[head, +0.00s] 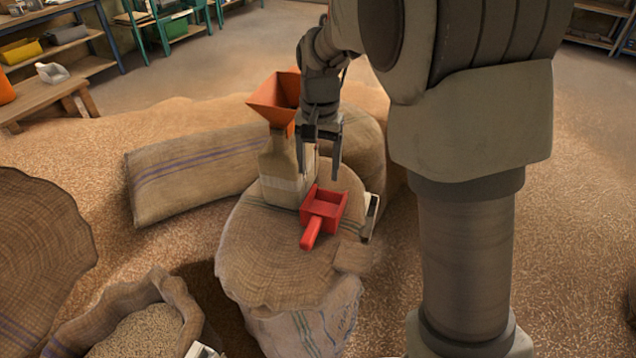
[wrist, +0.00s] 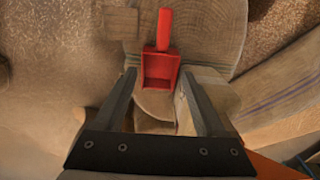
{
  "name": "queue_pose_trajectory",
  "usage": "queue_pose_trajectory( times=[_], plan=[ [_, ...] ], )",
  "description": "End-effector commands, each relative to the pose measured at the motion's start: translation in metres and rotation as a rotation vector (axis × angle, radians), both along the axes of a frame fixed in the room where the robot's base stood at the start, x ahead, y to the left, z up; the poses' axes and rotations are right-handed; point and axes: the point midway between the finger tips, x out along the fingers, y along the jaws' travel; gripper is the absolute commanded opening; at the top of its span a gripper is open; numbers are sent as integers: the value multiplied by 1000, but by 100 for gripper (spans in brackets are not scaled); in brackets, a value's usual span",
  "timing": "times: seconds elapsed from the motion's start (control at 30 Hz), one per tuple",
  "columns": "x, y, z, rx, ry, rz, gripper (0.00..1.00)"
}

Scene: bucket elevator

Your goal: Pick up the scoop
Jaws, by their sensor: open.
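The red scoop (head: 324,212) lies on top of an upright burlap sack (head: 262,262), its handle pointing toward the front in the head view. In the wrist view the scoop (wrist: 161,68) is at the top centre, its box nearer to me and its handle pointing away. My gripper (head: 321,172) is above the scoop, open and empty, pointing down. In the wrist view its two fingers (wrist: 161,84) stand apart on either side of the scoop's box, and I cannot tell the exact height between them.
A tan bag with an orange funnel (head: 272,97) stands right behind the scoop. A small white-edged object (head: 370,214) is at the sack's right edge. A lying sack (head: 195,172) is behind left. An open grain sack (head: 135,325) is front left. Loose grain covers the floor.

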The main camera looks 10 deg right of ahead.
Motion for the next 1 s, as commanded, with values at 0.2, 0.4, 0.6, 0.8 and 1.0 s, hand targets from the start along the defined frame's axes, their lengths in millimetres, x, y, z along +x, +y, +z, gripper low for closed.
queue_pose_trajectory(
  times=[0.2,0.4,0.6,0.8,1.0],
  plan=[
    [8,5,-30,-11,19,-16,72],
    [7,6,-69,-12,23,-17,72],
    [7,6,-112,-12,20,-16,72],
    [7,6,-140,-11,19,-16,72],
    [7,6,-149,-11,18,-16,72]
  ],
)
